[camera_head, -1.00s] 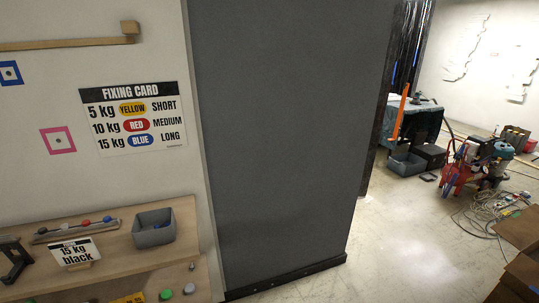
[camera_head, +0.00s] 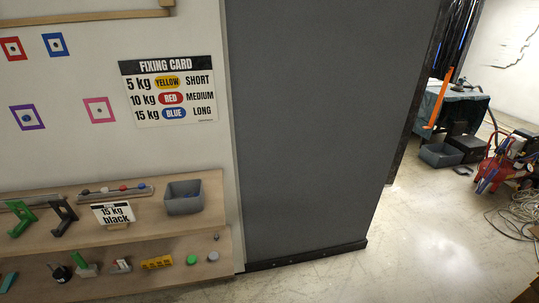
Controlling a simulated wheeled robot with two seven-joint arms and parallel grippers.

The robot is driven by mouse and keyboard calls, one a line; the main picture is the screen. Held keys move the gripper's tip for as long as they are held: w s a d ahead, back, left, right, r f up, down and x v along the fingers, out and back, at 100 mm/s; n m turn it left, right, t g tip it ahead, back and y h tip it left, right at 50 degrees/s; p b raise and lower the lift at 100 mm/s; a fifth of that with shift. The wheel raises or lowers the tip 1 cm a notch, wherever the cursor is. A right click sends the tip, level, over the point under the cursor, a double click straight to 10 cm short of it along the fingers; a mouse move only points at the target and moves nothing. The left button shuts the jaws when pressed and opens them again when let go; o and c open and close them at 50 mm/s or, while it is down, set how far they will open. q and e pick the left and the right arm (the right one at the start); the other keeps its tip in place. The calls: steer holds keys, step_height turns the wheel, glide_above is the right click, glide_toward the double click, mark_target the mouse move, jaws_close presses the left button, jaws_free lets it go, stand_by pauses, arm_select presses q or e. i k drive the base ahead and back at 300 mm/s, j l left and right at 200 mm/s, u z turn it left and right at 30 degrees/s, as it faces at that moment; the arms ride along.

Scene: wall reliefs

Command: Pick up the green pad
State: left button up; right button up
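A small round green piece (camera_head: 192,260), which looks like the green pad, sits on the lower shelf (camera_head: 150,283) toward its right end. A similar grey round piece (camera_head: 213,256) is just right of it, and a yellow block (camera_head: 157,262) is to its left. Other green things also show: a green bracket (camera_head: 22,218) on the upper shelf and a white-and-green item (camera_head: 85,266) on the lower shelf. Neither of my grippers is in view.
The upper shelf (camera_head: 150,212) holds a grey bin (camera_head: 183,198), a "15 kg black" card (camera_head: 113,213), a black bracket (camera_head: 62,215) and a rail with coloured knobs (camera_head: 115,191). A fixing card (camera_head: 170,91) hangs above.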

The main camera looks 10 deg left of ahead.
mark_target(192, 259)
steer(key=u, duration=1.1)
steer(key=i+j+z, duration=0.2)
steer(key=j, duration=0.15)
